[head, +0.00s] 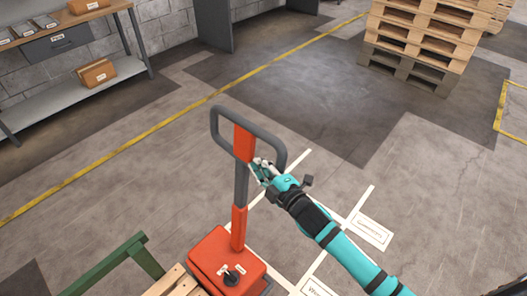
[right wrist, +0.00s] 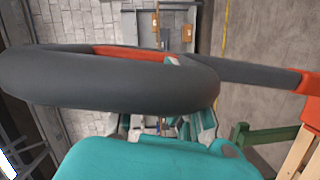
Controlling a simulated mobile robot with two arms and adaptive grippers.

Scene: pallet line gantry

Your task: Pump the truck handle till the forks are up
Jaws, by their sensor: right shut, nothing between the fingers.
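The truck handle (head: 243,143) is an orange and grey upright with a dark grey loop at the top, in the middle of the head view. It rises from the orange truck body (head: 222,262) at the bottom. My teal right gripper (head: 260,169) is at the lower right of the loop, next to the orange part. In the right wrist view the handle loop (right wrist: 110,85) crosses close in front of the gripper and partly hides its fingers. The fingers are shut with nothing between them; I cannot tell whether they touch the handle. The forks are not visible. My left gripper is out of view.
Wooden slats (head: 172,281) and a green frame (head: 105,266) lie left of the truck. A pallet stack (head: 425,30) stands at the back right. A workbench (head: 68,28) with boxes stands at the left wall. The floor behind the handle is clear.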

